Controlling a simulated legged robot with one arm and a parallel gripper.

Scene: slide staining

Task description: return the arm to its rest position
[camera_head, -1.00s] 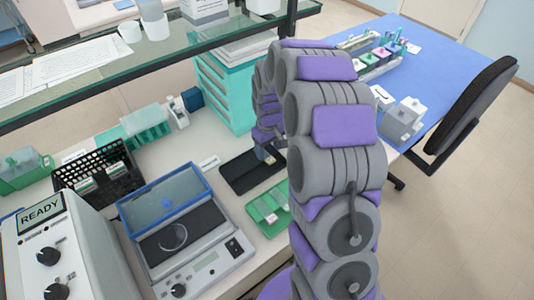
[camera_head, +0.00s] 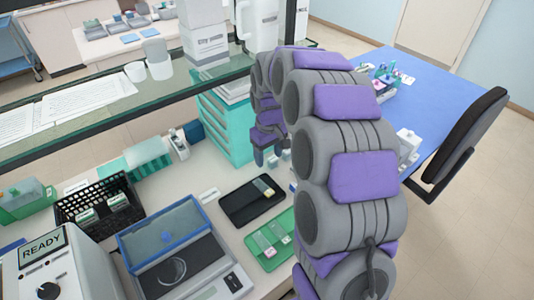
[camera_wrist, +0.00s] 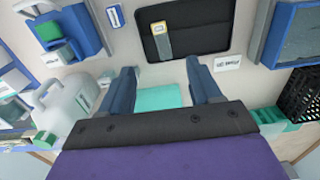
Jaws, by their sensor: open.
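My arm rises through the right half of the head view and bends down to my gripper (camera_head: 270,158) over the bench, near the teal drawer unit. In the wrist view my gripper (camera_wrist: 160,82) has its two dark fingers wide apart, with nothing between them. A black tray (camera_head: 238,208) lies on the bench with a yellow-ended slide (camera_head: 263,187) on it. Both also show beyond the fingertips in the wrist view, tray (camera_wrist: 210,40) and slide (camera_wrist: 160,42), apart from the fingers.
A green slide tray (camera_head: 258,262) lies beside the black tray. A blue-lidded device (camera_head: 165,235), black basket (camera_head: 68,212) and READY machine (camera_head: 75,275) stand left. The teal drawers (camera_head: 218,130) and glass shelf (camera_head: 110,108) are close to the arm. A blue table (camera_head: 440,120) is behind.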

